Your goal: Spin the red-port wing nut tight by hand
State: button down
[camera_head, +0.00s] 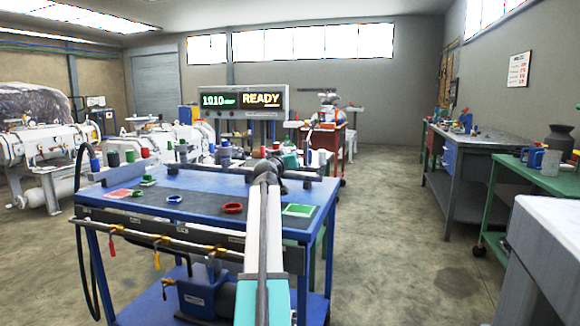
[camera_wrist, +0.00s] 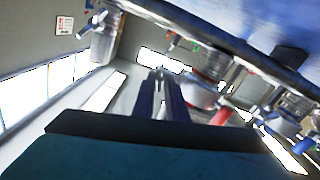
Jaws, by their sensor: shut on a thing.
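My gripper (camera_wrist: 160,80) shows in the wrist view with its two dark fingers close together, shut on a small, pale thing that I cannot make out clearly. The wrist view is strongly tilted. A metal port fitting with a red band (camera_wrist: 208,72) stands just right of the fingers, apart from them in the picture. I cannot pick out the red-port wing nut for sure. In the head view my arm reaches over the blue workbench (camera_head: 120,198), and its wrist end is at the back of the bench. The fingertips are hidden there.
A red ring (camera_head: 233,208), a blue ring (camera_head: 175,199) and a green-and-white card (camera_head: 300,210) lie on the bench top. A screen (camera_head: 243,100) behind reads READY. Valves with coloured tags hang along the front rail. A green cart (camera_head: 515,180) stands right, across open floor.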

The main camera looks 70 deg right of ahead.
jog(key=m+b, duration=0.7)
jog(key=m, duration=0.1)
jog(key=shift+s, duration=0.15)
jog(key=shift+m, duration=0.4)
jog(key=c, duration=2)
grip_release()
jog(key=shift+s+a+p, duration=0.2)
jog(key=shift+a+p, duration=0.85)
jog(key=shift+a, duration=2.4)
jog(key=shift+s+a+p, duration=0.2)
jog(key=shift+a+p, duration=0.8)
jog(key=shift+a, duration=2.4)
